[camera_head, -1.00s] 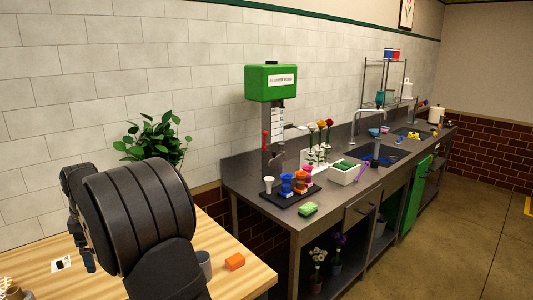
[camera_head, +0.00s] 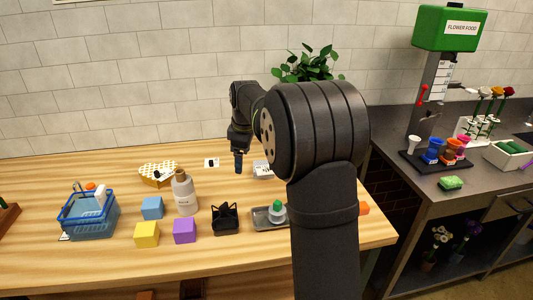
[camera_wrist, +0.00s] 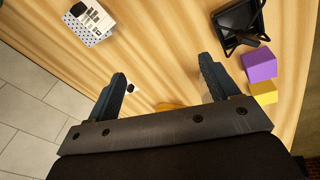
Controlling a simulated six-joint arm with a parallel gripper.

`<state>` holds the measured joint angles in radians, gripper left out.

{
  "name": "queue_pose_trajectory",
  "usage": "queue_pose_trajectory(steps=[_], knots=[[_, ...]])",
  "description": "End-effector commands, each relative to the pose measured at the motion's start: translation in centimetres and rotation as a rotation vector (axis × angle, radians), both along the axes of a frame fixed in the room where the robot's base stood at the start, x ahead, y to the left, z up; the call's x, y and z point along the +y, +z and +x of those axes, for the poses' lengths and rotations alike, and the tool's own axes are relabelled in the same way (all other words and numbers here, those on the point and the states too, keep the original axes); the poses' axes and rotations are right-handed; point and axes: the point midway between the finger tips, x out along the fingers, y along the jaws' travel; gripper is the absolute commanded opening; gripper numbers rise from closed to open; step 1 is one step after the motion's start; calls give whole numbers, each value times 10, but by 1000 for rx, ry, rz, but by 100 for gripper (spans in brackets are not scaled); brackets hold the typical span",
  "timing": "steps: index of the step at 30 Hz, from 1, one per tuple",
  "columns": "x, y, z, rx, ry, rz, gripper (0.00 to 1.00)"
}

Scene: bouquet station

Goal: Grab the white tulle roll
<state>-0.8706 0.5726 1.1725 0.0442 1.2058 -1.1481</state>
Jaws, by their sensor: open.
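I cannot pick out a white tulle roll for certain in either view. A white item (camera_head: 93,201) sits in the blue basket (camera_head: 88,222) at the left of the wooden table, but I cannot tell what it is. My gripper (camera_head: 239,168) hangs over the back middle of the table, to the right of the basket and apart from it. In the wrist view my gripper (camera_wrist: 165,85) has its two fingers spread wide, with bare table between them and nothing held.
A grey bottle (camera_head: 184,196), blue cube (camera_head: 152,208), yellow cube (camera_head: 147,234), purple cube (camera_head: 184,231), black holder (camera_head: 225,220) and grey tray (camera_head: 262,218) stand on the wooden table. A patterned yellow-and-white item (camera_head: 157,174) lies behind them. The table's back left is clear.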

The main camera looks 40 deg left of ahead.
Motion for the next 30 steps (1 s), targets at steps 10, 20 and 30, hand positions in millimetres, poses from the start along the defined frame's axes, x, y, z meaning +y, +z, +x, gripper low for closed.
queue_pose_trajectory(steps=[10,20,30], knots=[[70,38,-50,74,-169,-48,80],[130,87,-132,127,-437,-138,80],[133,47,-141,131,-469,-153,80]])
